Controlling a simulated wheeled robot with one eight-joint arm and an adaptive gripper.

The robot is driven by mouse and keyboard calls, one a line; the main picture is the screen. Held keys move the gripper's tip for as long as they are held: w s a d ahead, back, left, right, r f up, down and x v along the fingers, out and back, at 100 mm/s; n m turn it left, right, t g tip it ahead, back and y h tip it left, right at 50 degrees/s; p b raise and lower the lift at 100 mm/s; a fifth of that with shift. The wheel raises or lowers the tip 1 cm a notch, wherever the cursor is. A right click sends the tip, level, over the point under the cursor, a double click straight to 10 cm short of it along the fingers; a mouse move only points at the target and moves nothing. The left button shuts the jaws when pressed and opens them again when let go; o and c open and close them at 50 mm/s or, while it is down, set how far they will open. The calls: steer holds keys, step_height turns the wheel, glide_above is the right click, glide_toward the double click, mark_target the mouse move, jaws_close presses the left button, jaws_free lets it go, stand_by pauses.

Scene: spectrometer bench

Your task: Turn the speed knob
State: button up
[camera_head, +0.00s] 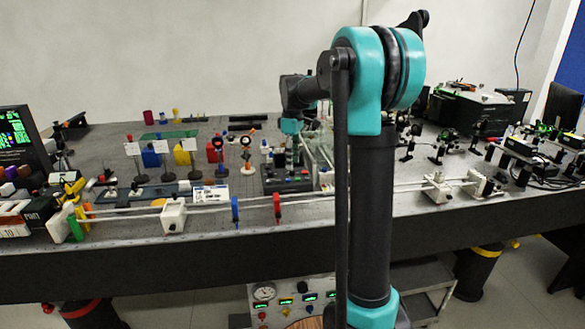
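The bench holds a dark control box (268,187) with small red and green parts along its front. Its details are too small for me to tell which part is the speed knob. My arm reaches over the bench, and my gripper (293,160) points down at this box, close above or at its top. I cannot tell whether it touches anything. Its fingers are too small and dark to show whether they are open or shut. A second panel (290,303) with a round gauge, several small displays and coloured knobs stands low, below the bench front.
The optical table (330,212) is crowded. Carded posts (166,157) stand left of the box. A monitor (20,140) is at far left. My arm hides part of the bench.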

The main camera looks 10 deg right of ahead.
mark_target(293, 171)
steer(key=shift+f, duration=1.7)
jaws_close()
